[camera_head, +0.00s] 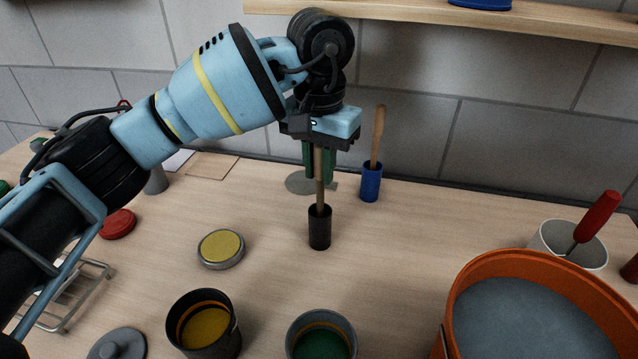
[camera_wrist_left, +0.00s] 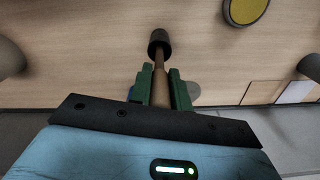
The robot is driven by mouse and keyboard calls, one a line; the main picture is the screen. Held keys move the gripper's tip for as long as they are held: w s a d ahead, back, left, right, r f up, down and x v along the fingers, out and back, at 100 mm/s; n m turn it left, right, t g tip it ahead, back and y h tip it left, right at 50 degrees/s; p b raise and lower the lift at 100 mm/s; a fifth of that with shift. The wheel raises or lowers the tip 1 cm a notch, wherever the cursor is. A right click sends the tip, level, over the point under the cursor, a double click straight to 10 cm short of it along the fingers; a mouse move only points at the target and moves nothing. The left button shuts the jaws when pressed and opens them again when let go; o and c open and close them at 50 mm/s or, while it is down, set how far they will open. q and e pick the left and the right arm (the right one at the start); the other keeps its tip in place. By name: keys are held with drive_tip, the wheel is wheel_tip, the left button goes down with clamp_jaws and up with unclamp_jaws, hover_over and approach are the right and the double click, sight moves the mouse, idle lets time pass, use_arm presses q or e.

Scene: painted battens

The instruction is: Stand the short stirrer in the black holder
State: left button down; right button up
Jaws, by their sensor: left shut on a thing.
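The black holder (camera_head: 319,229) stands upright on the table, near the middle of the head view. A wooden stirrer (camera_head: 320,190) is upright with its lower end at or inside the holder's mouth; how deep it reaches is hidden. My left gripper (camera_head: 320,168) is above the holder, its green fingers shut on the stirrer's upper part. In the left wrist view the stirrer (camera_wrist_left: 160,80) runs between the fingers to the black holder (camera_wrist_left: 159,40). A second wooden stirrer (camera_head: 378,138) leans in a blue holder (camera_head: 371,184) behind and to the right. My right gripper does not show.
A yellow-topped tin (camera_head: 221,249) lies left of the black holder. Pots of yellow (camera_head: 205,326) and green paint (camera_head: 322,343) stand in front. An orange bucket (camera_head: 459,300) fills the front right; a white pot (camera_head: 546,238) stands behind it. A shelf (camera_head: 560,22) runs above.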

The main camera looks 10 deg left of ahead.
sight(319, 178)
use_arm(q)
drive_tip(key=shift+f, duration=1.9)
drive_tip(key=shift+f, duration=0.15)
drive_tip(key=c, duration=1.3)
unclamp_jaws()
wheel_tip(319, 178, up, 12)
drive_tip(key=shift+r, duration=0.15)
